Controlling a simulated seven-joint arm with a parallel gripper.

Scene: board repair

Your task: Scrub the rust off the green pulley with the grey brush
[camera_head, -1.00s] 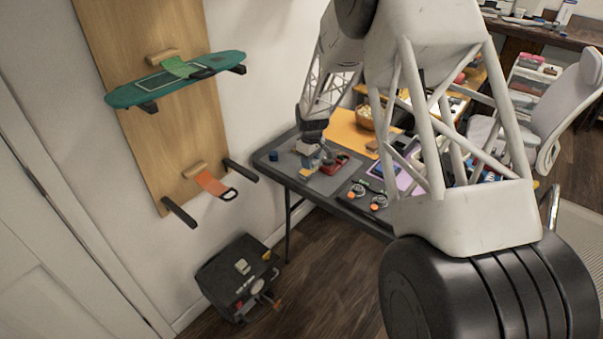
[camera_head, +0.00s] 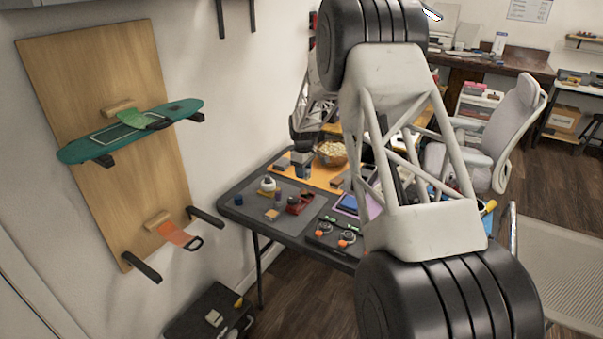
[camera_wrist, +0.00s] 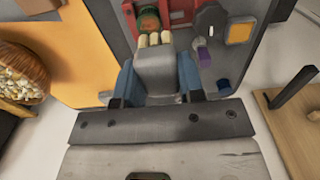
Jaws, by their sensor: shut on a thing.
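My gripper (camera_wrist: 160,85) has blue fingers shut on the grey brush (camera_wrist: 155,72), seen in the wrist view. The brush's cream bristles (camera_wrist: 154,40) point away from me, toward the green pulley (camera_wrist: 148,22). The pulley is round, green with brownish patches, and sits in a red vise (camera_wrist: 178,12). The bristles appear just short of the pulley in the picture; I cannot tell whether they touch. In the head view my gripper (camera_head: 302,168) is over the table, behind and above the red vise (camera_head: 298,204); the pulley is too small to make out there.
The vise stands on a grey mat (camera_head: 255,214) with a white bottle (camera_head: 268,184), a blue cylinder (camera_head: 238,199) and an orange-topped block (camera_head: 271,215). A wooden wall panel (camera_head: 90,60) holds a green skateboard (camera_head: 140,132).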

